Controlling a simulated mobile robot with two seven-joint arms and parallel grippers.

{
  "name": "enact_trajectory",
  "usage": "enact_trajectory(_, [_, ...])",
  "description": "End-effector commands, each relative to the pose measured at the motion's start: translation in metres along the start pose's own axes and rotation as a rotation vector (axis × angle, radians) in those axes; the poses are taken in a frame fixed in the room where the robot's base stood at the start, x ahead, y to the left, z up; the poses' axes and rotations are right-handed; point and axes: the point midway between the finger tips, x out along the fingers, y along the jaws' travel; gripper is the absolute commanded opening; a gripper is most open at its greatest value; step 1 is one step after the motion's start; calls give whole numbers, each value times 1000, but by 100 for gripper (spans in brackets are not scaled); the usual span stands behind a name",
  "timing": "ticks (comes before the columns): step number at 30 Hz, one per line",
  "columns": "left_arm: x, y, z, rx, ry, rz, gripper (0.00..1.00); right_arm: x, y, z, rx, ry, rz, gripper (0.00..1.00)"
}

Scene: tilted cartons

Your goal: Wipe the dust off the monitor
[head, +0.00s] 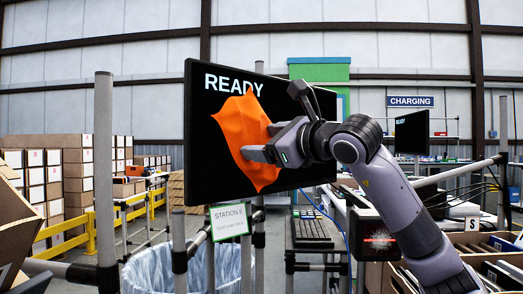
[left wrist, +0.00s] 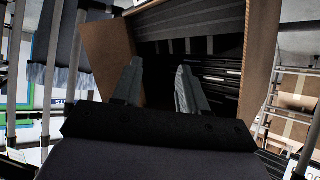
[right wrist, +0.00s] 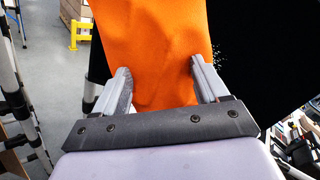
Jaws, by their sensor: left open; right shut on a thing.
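The black monitor (head: 202,140) hangs in the middle of the head view, with white "READY" text at its top. An orange cloth (head: 238,120) lies spread against the left-middle part of its screen. My right gripper (head: 258,153) is shut on the cloth at the screen. In the right wrist view the cloth (right wrist: 150,45) fills the space between and beyond the fingers. Faint pale specks show on the dark screen (right wrist: 245,70) to its right; the screen behind the cloth is hidden. My left gripper (left wrist: 154,90) is open and empty, and is outside the head view.
An open brown carton (left wrist: 258,60) with dark contents lies ahead of my left fingers. Below the monitor are a "STATION 6" sign (head: 230,221), a lined bin (head: 205,268) and a keyboard (head: 312,231). A grey post (head: 104,160) stands left; cartons (head: 75,165) are stacked behind.

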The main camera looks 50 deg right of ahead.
Motion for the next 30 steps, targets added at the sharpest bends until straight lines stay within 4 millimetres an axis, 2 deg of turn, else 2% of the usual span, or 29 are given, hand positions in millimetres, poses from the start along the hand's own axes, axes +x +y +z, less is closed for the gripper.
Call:
enact_trajectory(5, [-6, 0, -1, -8, -11, -1, 43, 18, 0, 2, 2, 3, 6, 49])
enact_trajectory(15, [-12, -12, 17, -25, -61, -28, 43, 50, 0, 1, 0, 2, 5, 49])
enact_trajectory(21, [-12, -13, 19, -31, -63, -32, 43, 56, 1, 0, -1, 4, 5, 49])
enact_trajectory(30, [-11, -11, 18, -41, -59, -31, 43, 57, 2, -1, -1, 3, 5, 49])
